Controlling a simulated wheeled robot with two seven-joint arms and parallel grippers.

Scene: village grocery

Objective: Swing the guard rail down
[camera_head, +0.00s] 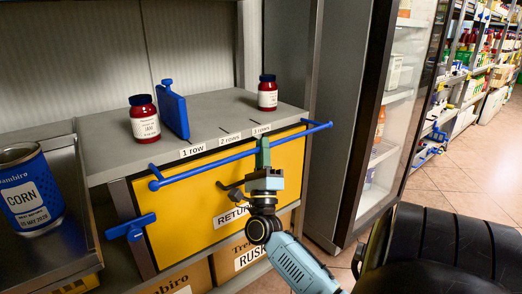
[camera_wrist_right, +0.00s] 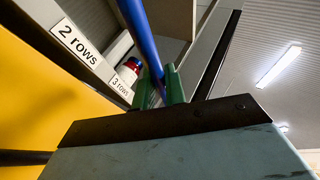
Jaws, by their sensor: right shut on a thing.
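The guard rail (camera_head: 215,162) is a blue bar running across the front of the grey shelf top, above the yellow panel. It is raised near the shelf's front edge. My right gripper (camera_head: 263,152) is shut on the rail, right of its middle. In the right wrist view the blue rail (camera_wrist_right: 138,32) passes between the green fingers (camera_wrist_right: 160,88). My left gripper is not in view.
Two red jars with dark blue lids, one left (camera_head: 145,121) and one right (camera_head: 267,95), stand on the shelf (camera_head: 210,112) beside a blue divider (camera_head: 174,110). A blue handle (camera_head: 130,227) is at the lower left. A corn can (camera_head: 30,190) stands on a tray at left. A glass-doored cabinet (camera_head: 350,130) is at right.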

